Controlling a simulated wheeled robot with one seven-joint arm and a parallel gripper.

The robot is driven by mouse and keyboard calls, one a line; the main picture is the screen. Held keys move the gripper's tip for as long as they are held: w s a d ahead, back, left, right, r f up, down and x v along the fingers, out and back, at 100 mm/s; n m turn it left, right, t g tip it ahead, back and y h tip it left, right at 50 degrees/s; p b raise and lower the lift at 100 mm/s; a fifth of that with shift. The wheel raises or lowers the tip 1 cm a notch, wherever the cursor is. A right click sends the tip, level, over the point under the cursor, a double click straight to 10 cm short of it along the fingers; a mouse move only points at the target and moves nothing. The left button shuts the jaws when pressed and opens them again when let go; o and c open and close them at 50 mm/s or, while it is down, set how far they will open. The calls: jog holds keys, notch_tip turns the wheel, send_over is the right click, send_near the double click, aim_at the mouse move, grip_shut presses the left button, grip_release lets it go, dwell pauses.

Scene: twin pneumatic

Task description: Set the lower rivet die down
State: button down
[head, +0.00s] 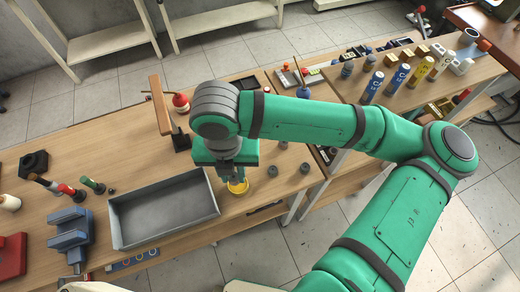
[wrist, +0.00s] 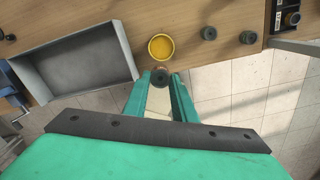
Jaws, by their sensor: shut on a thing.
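My gripper (wrist: 161,84) is shut on a small dark round piece, the lower rivet die (wrist: 160,76), seen end-on between the two green fingertips in the wrist view. The die lies close to a yellow round dish (wrist: 161,48) at the bench's front edge; I cannot tell its height above the bench. In the head view my wrist hangs over the front part of the bench, with the yellow dish (head: 238,187) just below it. The held die is hidden there.
A grey open tray (head: 163,212) stands left of the dish; it looks empty. Several dark round pieces stand to the right, one of them (head: 272,171) near the dish. A blue vise (head: 70,237) is at far left. Some bare wood lies between dish and round pieces.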

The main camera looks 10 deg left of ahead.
jog(key=w+f, duration=0.2)
jog(key=w, duration=0.2)
jog(key=w+a+f, duration=0.1)
jog(key=w+f, duration=0.2)
jog(key=w, duration=0.1)
jog(key=w+a+f, duration=0.1)
jog(key=w+f, duration=0.2)
jog(key=w, duration=0.1)
jog(key=shift+w+f, duration=0.15)
jog(key=shift+w, duration=0.05)
jog(key=shift+w+f, duration=0.5)
jog(key=shift+f, duration=0.1)
jog(key=shift+a+f, duration=0.1)
jog(key=shift+f, duration=1.55)
jog(key=shift+w+f, duration=0.1)
jog(key=c, duration=1.9)
grip_release()
jog(key=o, duration=0.4)
jog(key=shift+o, duration=0.2)
